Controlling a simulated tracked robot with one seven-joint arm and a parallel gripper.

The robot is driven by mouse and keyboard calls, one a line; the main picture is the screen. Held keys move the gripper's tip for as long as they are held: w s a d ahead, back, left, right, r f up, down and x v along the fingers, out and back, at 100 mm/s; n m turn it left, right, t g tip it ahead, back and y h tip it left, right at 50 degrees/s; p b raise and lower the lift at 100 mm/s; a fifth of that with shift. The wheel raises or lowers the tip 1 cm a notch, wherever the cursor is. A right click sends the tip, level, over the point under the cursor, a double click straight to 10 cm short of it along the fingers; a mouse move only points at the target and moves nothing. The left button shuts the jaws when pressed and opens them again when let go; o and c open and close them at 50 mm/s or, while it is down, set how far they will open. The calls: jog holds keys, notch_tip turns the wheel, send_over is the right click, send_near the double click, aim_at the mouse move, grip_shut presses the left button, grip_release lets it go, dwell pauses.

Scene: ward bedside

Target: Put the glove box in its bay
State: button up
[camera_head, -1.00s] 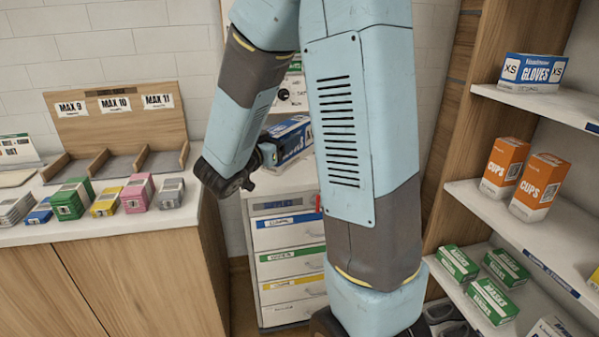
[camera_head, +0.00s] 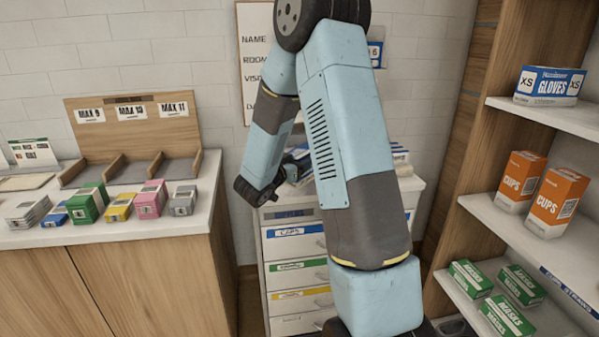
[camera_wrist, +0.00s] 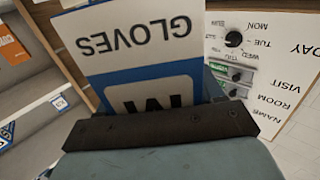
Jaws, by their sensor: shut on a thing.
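The glove box in my gripper is white and blue; its face reads GLOVES upside down in the wrist view (camera_wrist: 140,45), with a large letter partly hidden below. My gripper (camera_wrist: 165,125) is shut on it. In the head view my gripper (camera_head: 282,178) is over the drawer cart, largely behind my arm, and only a blue edge of the box (camera_head: 293,172) shows. Another glove box, marked XS (camera_head: 549,85), stands on the upper shelf (camera_head: 560,115) at right. I cannot tell which place is the bay for the held box.
Orange cup boxes (camera_head: 555,202) and green mask boxes (camera_head: 505,317) fill lower shelves. The drawer cart (camera_head: 295,260) stands below my arm. At left, a counter (camera_head: 100,235) holds small coloured boxes and a wooden three-slot rack (camera_head: 135,110). A wall board (camera_head: 253,60) hangs behind.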

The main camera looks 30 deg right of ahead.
jog(key=shift+w+d+f, duration=0.15)
jog(key=shift+w+f, duration=0.05)
jog(key=shift+f, duration=0.25)
jog(key=shift+w+d+f, duration=0.15)
jog(key=shift+f, duration=1.5)
jog(key=o, duration=1.4)
jog(key=shift+c, duration=0.2)
